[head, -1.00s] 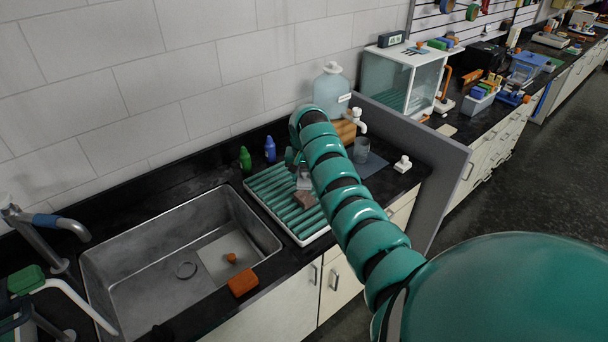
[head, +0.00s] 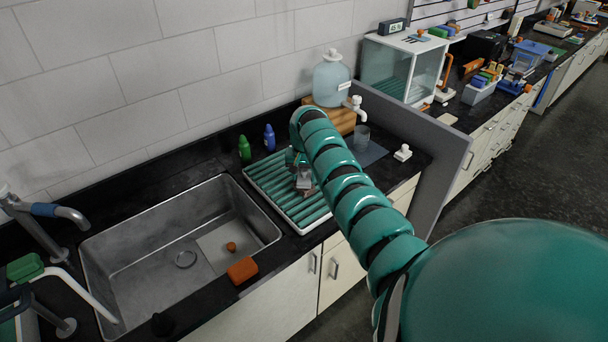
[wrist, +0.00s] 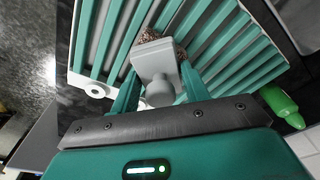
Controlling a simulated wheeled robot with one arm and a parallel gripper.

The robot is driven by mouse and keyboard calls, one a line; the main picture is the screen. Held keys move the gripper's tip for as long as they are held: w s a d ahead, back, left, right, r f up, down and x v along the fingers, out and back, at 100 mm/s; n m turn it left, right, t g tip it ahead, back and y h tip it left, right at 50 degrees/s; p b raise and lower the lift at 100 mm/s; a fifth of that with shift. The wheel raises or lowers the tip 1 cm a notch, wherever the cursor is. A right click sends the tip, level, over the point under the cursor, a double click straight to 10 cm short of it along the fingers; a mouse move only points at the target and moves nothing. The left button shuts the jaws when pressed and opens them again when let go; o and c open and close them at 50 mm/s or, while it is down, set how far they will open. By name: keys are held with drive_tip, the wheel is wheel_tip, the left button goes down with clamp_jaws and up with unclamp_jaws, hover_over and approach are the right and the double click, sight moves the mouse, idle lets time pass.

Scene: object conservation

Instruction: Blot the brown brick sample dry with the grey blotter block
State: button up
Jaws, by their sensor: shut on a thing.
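My gripper (wrist: 160,88) is shut on the grey blotter block (wrist: 154,62), with its round knob between the fingers. In the head view the blotter (head: 304,180) is over the ribbed draining rack. The brown brick sample (wrist: 149,36) lies on the rack's green ribs, mostly hidden beneath the blotter. Its speckled edges show past the blotter's far side and right side. In the head view only a small part of the brick (head: 309,193) shows. The blotter looks on or just above the brick; I cannot tell whether they touch.
The white-rimmed green rack (head: 312,224) stands between the sink (head: 130,262) and a grey partition (head: 437,150). Green (head: 244,148) and blue (head: 269,138) bottles stand behind it.

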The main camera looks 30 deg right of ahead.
drive_tip(key=shift+f+b, duration=0.3)
drive_tip(key=shift+f, duration=0.2)
idle(1.2)
drive_tip(key=shift+r, duration=0.1)
drive_tip(key=shift+r+p, duration=0.55)
drive_tip(key=shift+r, duration=2.9)
drive_tip(key=shift+f, duration=0.1)
